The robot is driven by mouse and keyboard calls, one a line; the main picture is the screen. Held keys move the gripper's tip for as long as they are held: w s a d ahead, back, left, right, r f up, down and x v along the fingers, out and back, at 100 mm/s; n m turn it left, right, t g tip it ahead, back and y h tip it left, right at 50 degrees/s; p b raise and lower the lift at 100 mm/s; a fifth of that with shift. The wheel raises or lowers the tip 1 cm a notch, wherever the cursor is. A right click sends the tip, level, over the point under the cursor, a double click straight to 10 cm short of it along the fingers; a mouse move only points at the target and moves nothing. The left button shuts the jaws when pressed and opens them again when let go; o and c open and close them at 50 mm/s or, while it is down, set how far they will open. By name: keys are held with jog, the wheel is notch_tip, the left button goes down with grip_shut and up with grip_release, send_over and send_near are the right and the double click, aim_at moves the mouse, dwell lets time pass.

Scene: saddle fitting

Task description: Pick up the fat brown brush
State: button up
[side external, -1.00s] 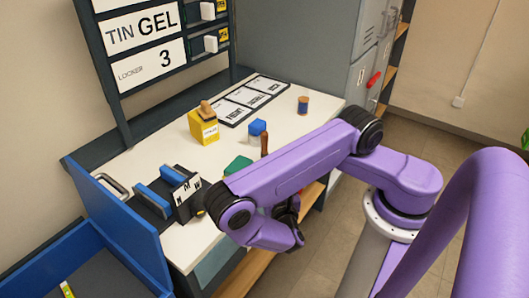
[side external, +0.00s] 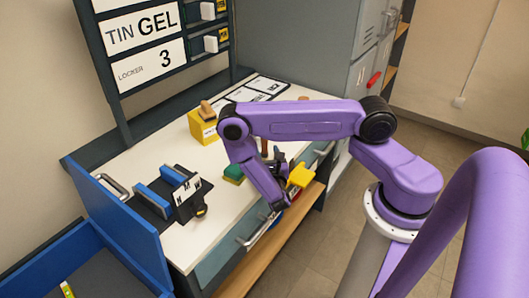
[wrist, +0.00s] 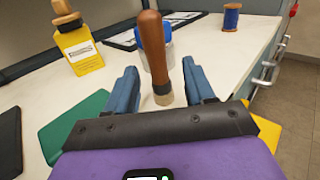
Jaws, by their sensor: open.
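The fat brown brush stands upright with its rounded brown handle up (wrist: 153,48) and a pale lower end at the bottom. In the wrist view it shows between the two blue fingers of my gripper (wrist: 160,80), which are apart, one on each side. I cannot tell whether the brush is fully between the fingers or a little beyond them. In the side external view only part of the brown handle (side external: 264,146) shows, under my arm; my fingertips are hard to make out there.
A blue-lidded jar (wrist: 150,32) stands just behind the brush. A yellow container (wrist: 78,50) is at the back left and a blue spool (wrist: 231,17) at the back right.

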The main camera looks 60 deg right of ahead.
aim_at(265, 149)
jog(key=shift+x, duration=1.8)
jog(key=shift+w+a, duration=0.1)
grip_shut()
jog(key=shift+r, duration=0.1)
